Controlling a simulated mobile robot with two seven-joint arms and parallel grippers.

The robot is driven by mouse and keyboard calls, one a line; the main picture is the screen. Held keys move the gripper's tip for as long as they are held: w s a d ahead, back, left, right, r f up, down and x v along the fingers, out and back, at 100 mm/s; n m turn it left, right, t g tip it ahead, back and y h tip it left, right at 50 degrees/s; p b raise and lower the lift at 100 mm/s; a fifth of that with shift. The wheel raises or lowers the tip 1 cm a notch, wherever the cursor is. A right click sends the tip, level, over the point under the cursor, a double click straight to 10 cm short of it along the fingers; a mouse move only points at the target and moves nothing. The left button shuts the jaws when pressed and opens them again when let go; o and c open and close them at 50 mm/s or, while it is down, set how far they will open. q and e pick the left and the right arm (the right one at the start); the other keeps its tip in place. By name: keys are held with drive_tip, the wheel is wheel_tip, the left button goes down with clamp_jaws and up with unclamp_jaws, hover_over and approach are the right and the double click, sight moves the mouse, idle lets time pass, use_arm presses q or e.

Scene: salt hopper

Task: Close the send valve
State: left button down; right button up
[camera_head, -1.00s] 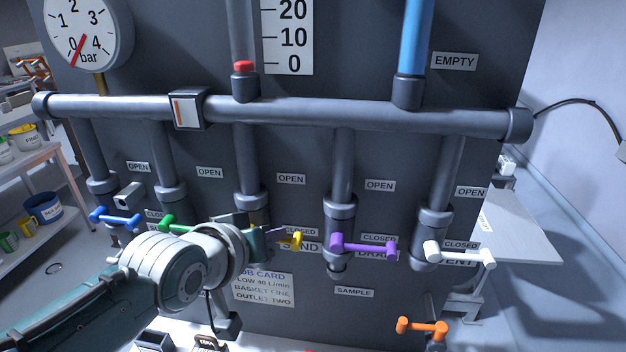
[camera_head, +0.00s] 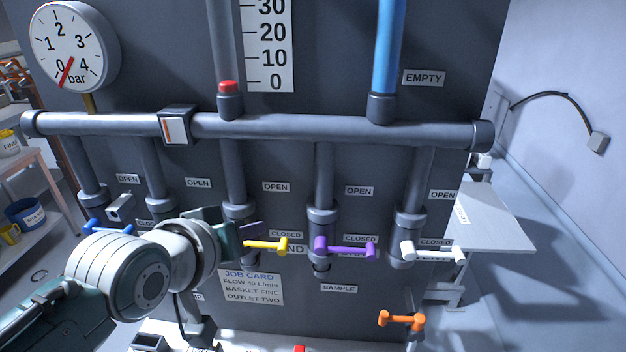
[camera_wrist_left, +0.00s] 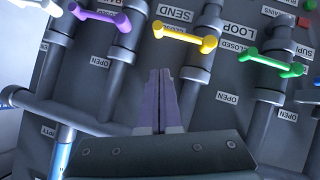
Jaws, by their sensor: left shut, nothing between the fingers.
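The send valve's yellow handle (camera_head: 268,246) lies about level across the lower end of its pipe, its free end at the right, just under a CLOSED plate (camera_head: 286,234). The SEND plate beside it is partly covered in the head view; it reads clearly in the wrist view (camera_wrist_left: 174,14), next to the yellow handle (camera_wrist_left: 184,37). My left gripper (camera_head: 258,229) is just above and left of the handle, its fingers together and empty. In the wrist view the shut fingers (camera_wrist_left: 160,75) point toward the yellow handle, with a gap showing between. My right gripper is in neither view.
A purple handle (camera_head: 344,247) and a white handle (camera_head: 434,252) are level to the right. A blue handle (camera_head: 107,228) is at the left; a green handle (camera_wrist_left: 272,65) shows in the wrist view. An orange handle (camera_head: 401,320) sits lower right. A manifold pipe (camera_head: 300,127) crosses above.

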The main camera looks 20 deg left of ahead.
use_arm(q)
drive_tip(key=d+v, duration=0.1)
drive_tip(key=v, duration=0.5)
drive_tip(key=shift+r, duration=0.25)
drive_tip(key=shift+d, duration=0.1)
